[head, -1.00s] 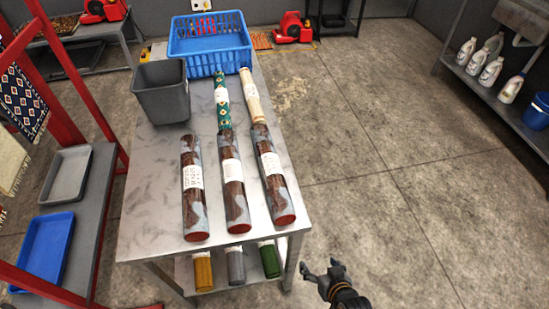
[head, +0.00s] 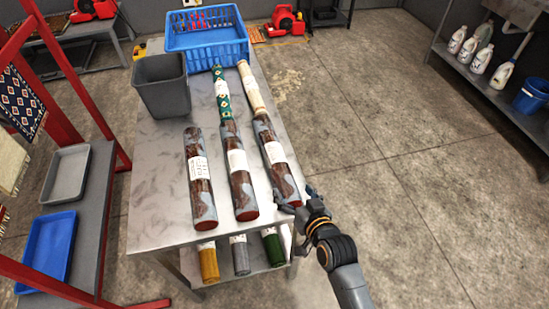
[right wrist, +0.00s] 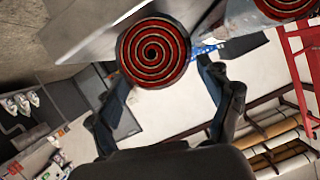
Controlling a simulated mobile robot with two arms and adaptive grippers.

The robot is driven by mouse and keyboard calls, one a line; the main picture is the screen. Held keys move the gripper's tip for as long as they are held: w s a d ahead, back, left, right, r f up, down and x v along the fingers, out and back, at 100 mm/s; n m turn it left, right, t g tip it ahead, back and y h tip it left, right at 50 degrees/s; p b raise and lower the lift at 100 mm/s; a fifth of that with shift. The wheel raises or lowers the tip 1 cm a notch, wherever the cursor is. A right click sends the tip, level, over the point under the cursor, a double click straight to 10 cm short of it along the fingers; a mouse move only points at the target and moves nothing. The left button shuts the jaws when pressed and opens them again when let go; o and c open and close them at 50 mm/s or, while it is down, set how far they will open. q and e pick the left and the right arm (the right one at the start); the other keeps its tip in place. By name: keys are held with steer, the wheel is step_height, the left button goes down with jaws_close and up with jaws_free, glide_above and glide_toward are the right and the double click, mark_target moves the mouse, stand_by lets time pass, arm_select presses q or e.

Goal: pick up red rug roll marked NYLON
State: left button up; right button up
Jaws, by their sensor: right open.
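Three dark red rug rolls with grey patches and white labels lie side by side on the metal table (head: 155,205): a left one (head: 203,203), a middle one (head: 242,190) and a right one (head: 277,165). The label print is too small to read, so I cannot tell which says NYLON. My right gripper (head: 294,197) is open at the near end of the right roll. In the right wrist view a red spiral roll end (right wrist: 153,53) shows ahead, between the spread fingers (right wrist: 163,82). I cannot tell whether they touch it. My left gripper is not in view.
Behind lie a green patterned roll (head: 221,92) and a cream roll (head: 251,88), with a grey bin (head: 161,88) and blue basket (head: 208,42). Several small rolls lie on the shelf below. A red frame (head: 75,90) stands left. Floor to the right is clear.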

mark_target(285, 183)
steer(key=shift+x, duration=2.65)
steer(key=shift+s+a+f, duration=0.15)
steer(key=shift+s+f, duration=0.05)
steer(key=c, duration=1.6)
steer(key=shift+w+r, duration=0.1)
steer(key=shift+r, duration=0.05)
jaws_close()
